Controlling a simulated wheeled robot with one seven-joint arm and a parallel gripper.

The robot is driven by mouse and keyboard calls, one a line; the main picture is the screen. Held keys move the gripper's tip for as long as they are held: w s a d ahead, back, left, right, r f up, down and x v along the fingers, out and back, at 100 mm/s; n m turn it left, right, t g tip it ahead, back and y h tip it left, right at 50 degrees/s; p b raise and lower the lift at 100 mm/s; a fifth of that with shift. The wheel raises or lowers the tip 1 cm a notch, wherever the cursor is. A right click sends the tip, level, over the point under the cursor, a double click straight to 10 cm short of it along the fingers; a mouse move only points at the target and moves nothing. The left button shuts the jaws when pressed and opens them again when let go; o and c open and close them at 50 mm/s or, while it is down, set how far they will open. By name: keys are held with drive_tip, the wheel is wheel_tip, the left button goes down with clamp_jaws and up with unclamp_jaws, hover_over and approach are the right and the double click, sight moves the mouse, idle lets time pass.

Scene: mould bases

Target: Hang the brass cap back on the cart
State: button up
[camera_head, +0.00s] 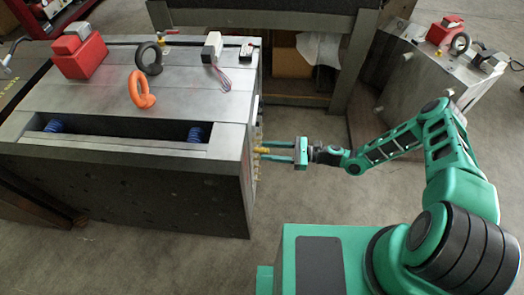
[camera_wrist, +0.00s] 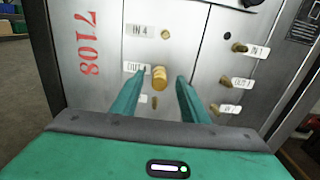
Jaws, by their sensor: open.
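A brass cap-like piece (camera_wrist: 160,78) stands out from the metal side face of a mould base, beside the OUT 4 label. It is larger than the brass fittings around it. In the head view the brass piece (camera_head: 262,150) shows at the right side of the near mould base (camera_head: 110,85). My gripper (camera_head: 270,151) reaches in from the right, level with it. In the wrist view my gripper (camera_wrist: 158,86) is open, with one green finger on each side of the brass piece. I cannot tell whether either finger touches it. I cannot identify the cart with certainty.
Several smaller brass fittings, such as the one at OUT 1 (camera_wrist: 224,82), sit close by on the face. A red block (camera_head: 82,55), an orange ring (camera_head: 141,90) and a black ring (camera_head: 149,58) are on the mould base. Another mould base (camera_head: 425,80) stands at right.

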clamp_jaws()
drive_tip(key=shift+d, duration=0.1)
drive_tip(key=shift+s+d, duration=0.1)
drive_tip(key=shift+d, duration=2.3)
drive_tip(key=d, duration=0.6)
drive_tip(key=shift+s, duration=0.1)
